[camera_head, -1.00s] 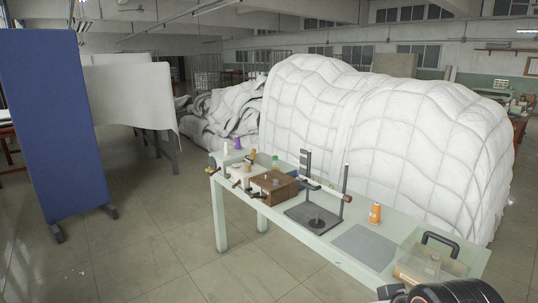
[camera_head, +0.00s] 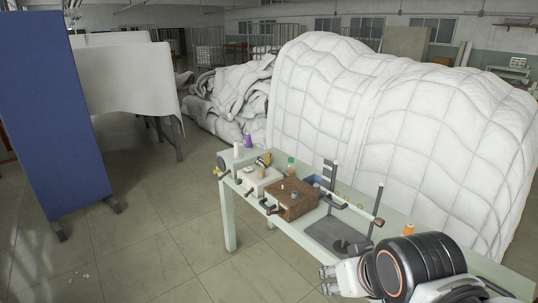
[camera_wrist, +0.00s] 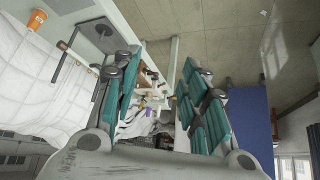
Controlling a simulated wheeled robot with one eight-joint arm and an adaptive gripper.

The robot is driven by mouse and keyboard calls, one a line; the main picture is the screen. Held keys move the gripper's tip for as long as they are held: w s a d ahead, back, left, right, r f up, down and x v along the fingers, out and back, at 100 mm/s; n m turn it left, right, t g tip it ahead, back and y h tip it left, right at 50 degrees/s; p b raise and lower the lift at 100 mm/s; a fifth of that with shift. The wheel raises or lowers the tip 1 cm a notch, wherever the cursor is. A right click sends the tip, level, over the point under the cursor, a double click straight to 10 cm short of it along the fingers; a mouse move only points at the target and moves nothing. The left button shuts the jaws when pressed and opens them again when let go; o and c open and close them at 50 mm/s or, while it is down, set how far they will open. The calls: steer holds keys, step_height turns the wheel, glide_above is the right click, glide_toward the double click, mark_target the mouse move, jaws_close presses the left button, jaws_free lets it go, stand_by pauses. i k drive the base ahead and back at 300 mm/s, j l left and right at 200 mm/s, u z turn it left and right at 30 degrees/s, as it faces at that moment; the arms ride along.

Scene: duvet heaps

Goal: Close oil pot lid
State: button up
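My gripper (camera_head: 324,280) is at the lower right of the head view, in front of the long pale green table (camera_head: 229,232). In the wrist view my gripper (camera_wrist: 157,78) has its two teal-padded fingers spread wide, with nothing between them. I cannot make out an oil pot or its lid for certain; the tabletop items are small. A brown wooden box (camera_head: 297,208) with small metal parts on top stands mid-table. A cream box (camera_head: 258,182) with a dark handle stands to its left.
A dark stand (camera_head: 328,232) with an upright post and a crossbar rises right of the brown box. White quilted duvet heaps (camera_head: 345,110) fill the space behind the table.

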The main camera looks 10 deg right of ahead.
mark_target(267, 159)
steer(key=i, duration=0.6)
steer(key=i+j+z, duration=0.1)
steer(key=i, duration=0.5)
steer(key=i+j, duration=0.1)
steer(key=i, duration=0.5)
steer(key=i+j+z, duration=0.1)
steer(key=i, duration=0.5)
